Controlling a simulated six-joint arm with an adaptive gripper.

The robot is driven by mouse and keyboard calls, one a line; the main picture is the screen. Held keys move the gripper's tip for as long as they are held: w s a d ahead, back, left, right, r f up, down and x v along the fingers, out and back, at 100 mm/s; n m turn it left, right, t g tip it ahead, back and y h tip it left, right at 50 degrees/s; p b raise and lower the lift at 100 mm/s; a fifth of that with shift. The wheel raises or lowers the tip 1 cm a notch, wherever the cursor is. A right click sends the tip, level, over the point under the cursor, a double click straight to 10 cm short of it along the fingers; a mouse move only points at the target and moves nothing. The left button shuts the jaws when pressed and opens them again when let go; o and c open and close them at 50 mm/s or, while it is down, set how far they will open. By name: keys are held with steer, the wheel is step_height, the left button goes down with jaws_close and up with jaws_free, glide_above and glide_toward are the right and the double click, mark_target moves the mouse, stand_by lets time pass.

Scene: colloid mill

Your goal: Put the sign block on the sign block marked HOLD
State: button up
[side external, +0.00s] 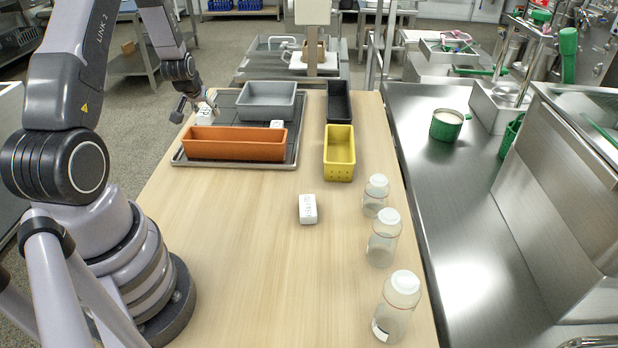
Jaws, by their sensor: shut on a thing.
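My gripper (207,101) is at the far left of the wooden table, over the left part of the dark tray. It is shut on a white sign block (205,115), which sits low over the tray; I cannot tell whether it touches the tray. Dark lettering shows on that block but is too small to read. Another white sign block (307,208) lies alone on the open table, with lettering I cannot read surely. A third white block (277,124) shows partly behind the orange bin. I cannot tell which block is marked HOLD.
The tray (178,158) bears an orange bin (235,150) and a grey bin (266,112). A black bin (339,90) and a yellow bin (339,173) stand to their right. Clear bottles (383,248) line the table's right edge.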

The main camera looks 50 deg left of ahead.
steer(key=w+d+r, duration=0.3)
steer(key=w+d, duration=0.4)
steer(key=d, duration=0.3)
glide_toward(276, 127)
steer(key=shift+w+a+f, duration=0.85)
steer(key=shift+a, duration=0.25)
steer(key=shift+w+a+f, duration=0.1)
steer(key=shift+w+f, duration=0.05)
steer(key=shift+f, duration=0.8)
steer(key=shift+w+f, duration=0.15)
steer(key=shift+f, duration=0.8)
steer(key=shift+f, duration=0.15)
steer(key=o, duration=1.1)
steer(key=shift+o, duration=0.2)
